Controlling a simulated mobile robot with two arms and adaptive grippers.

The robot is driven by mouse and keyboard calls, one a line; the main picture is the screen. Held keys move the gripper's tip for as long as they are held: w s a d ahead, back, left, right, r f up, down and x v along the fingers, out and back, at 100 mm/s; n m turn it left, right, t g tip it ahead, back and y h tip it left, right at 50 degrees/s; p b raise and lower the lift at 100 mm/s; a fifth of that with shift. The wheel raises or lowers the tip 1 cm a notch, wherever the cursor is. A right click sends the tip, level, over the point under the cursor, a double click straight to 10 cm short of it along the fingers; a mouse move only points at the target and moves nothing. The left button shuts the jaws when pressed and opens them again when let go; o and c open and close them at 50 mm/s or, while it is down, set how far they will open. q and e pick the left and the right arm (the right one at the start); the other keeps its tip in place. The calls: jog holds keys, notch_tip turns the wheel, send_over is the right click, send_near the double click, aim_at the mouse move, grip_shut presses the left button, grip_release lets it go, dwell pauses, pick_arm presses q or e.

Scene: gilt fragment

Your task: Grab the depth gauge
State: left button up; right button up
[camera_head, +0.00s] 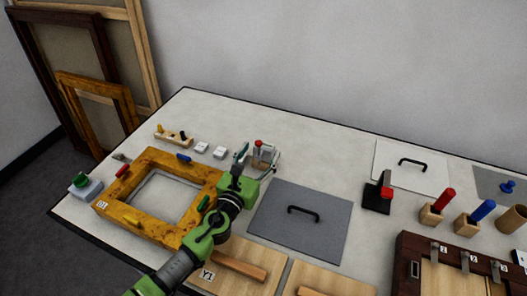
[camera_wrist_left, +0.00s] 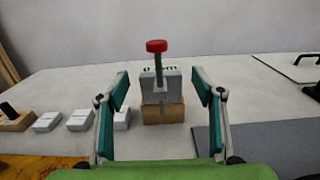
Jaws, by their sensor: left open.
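The depth gauge (camera_head: 259,143) has a red knob on a thin rod and a pale grey body. It stands upright on a small wooden block (camera_wrist_left: 164,113) near the middle of the table. In the left wrist view the gauge (camera_wrist_left: 156,47) is centred, with a partly covered "mm" label behind its rod. My left gripper (camera_head: 257,165) is open, and its fingers point at the gauge. In the left wrist view one finger shows on each side of the gauge, with gaps between. I cannot tell whether the tips reach its depth. My right gripper is not in view.
A gilt frame (camera_head: 126,216) lies left of my arm. Small white blocks (camera_head: 220,153) and a wooden rack (camera_head: 173,135) stand left of the gauge. A grey plate (camera_head: 270,215) with a black handle lies to the right. Bare table lies behind the gauge.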

pick_arm(q)
jog(key=x, duration=0.2)
jog(key=shift+w+d+f, duration=0.1)
jog(key=shift+w+d, duration=0.05)
jog(key=shift+w, duration=0.1)
jog(key=shift+s, duration=0.1)
jog(key=c, duration=1.3)
jog(key=shift+r, duration=0.2)
